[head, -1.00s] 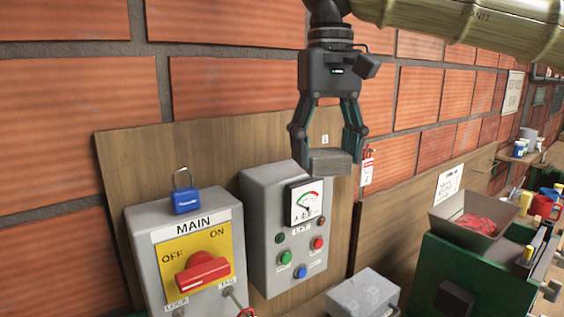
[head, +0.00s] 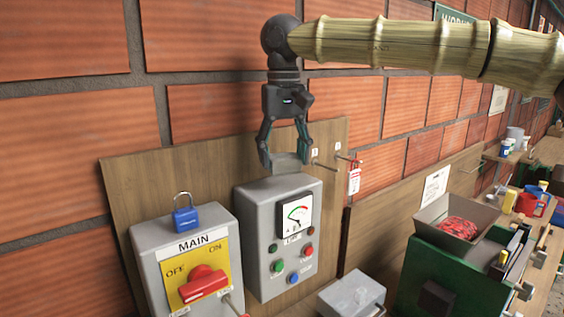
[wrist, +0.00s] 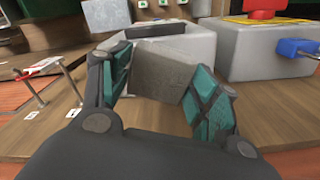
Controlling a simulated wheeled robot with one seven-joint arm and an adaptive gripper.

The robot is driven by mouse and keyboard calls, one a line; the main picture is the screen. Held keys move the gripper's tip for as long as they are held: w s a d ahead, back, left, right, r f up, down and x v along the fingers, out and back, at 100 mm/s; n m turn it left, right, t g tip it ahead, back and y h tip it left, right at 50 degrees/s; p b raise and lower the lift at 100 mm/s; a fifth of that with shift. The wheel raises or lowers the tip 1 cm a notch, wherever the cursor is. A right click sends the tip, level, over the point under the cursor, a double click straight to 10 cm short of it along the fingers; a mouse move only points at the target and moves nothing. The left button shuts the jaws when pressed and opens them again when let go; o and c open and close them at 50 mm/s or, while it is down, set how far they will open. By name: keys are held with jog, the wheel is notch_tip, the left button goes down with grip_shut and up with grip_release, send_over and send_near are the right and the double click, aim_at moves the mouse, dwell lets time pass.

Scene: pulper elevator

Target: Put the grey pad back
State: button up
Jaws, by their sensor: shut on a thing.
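My gripper (head: 284,160) is shut on the grey pad (head: 288,164), a small plain block, and points down in front of the wooden board. In the head view the pad is just above the top of the grey lift box (head: 248,215) with the dial and coloured buttons. In the wrist view the pad (wrist: 163,77) sits between the teal-lined fingers, overlapping the near edge of the box top (wrist: 185,48). I cannot tell whether the pad touches the box.
Two pegs (head: 326,165) stick out of the board on the right, and a red tag (head: 354,180) hangs there. The MAIN switch box (head: 150,240) with a blue padlock (head: 186,217) is on the left. A grey box (head: 352,297) and green machine (head: 440,262) stand at lower right.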

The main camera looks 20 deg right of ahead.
aim_at(282, 155)
jog(key=shift+w+d+f+p, duration=0.15)
jog(key=shift+w+p, duration=0.1)
jog(key=shift+w, duration=0.2)
jog(key=shift+w+a+f+p, duration=0.1)
jog(key=shift+w+p, duration=0.1)
jog(key=shift+w, duration=0.2)
jog(key=shift+s+f+p, duration=0.15)
jog(key=shift+f+p, duration=0.25)
jog(key=shift+f, duration=0.15)
jog(key=shift+s+f+p, duration=0.15)
jog(key=shift+f+p, duration=0.2)
jog(key=shift+f, duration=0.15)
jog(key=shift+w+f, duration=0.2)
jog(key=shift+f, duration=0.45)
jog(key=shift+s, duration=0.15)
jog(key=o, duration=0.5)
jog(key=shift+f, duration=0.1)
jog(key=o, duration=0.4)
